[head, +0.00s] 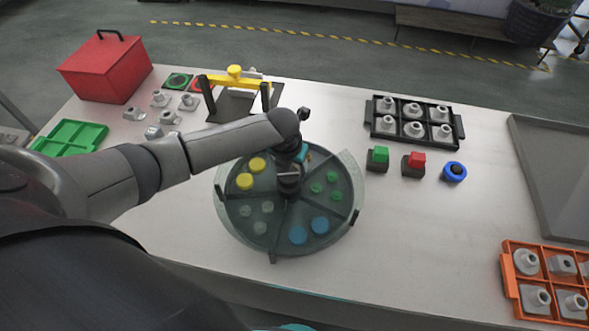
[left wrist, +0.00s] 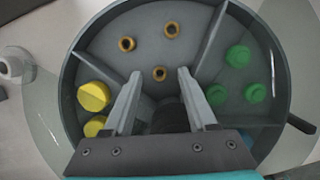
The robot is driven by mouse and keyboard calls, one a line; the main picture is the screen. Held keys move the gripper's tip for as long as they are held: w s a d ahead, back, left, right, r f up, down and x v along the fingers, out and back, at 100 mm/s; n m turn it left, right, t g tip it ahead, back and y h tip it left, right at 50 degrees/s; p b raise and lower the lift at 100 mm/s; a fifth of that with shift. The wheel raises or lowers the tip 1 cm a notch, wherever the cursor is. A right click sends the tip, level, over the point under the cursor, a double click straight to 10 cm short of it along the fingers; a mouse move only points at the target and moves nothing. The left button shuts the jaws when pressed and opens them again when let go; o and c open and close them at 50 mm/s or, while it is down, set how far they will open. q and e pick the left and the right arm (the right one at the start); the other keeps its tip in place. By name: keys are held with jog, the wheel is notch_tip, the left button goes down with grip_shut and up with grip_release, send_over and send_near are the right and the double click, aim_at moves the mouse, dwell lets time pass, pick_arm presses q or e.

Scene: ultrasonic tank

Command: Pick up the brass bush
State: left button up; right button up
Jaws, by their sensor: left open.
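Three small ring-shaped brass bushes lie in one compartment of a round grey divided tank (head: 233,222), seen in the left wrist view. One brass bush (left wrist: 160,73) is nearest my gripper; the others are a left bush (left wrist: 127,44) and a far bush (left wrist: 171,29). My left gripper (left wrist: 158,76) is open and empty, pointing down. In the left wrist view its fingertips lie on either side of the nearest bush; the height above it is unclear. In the head view my left arm and gripper (head: 289,190) hide the bushes. My right gripper is not in view.
Other compartments hold yellow (left wrist: 93,96), green (left wrist: 238,56), blue (head: 298,235) and clear discs (head: 260,228). Low divider walls (left wrist: 209,40) flank the bushes' compartment. A yellow-handled frame (head: 235,80) stands behind the tank. Green and red buttons (head: 414,162) stand to its right.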

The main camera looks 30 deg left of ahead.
pick_arm(q)
jog(key=shift+w+f, duration=0.1)
jog(key=shift+f, duration=0.15)
grip_shut()
dwell(0.3)
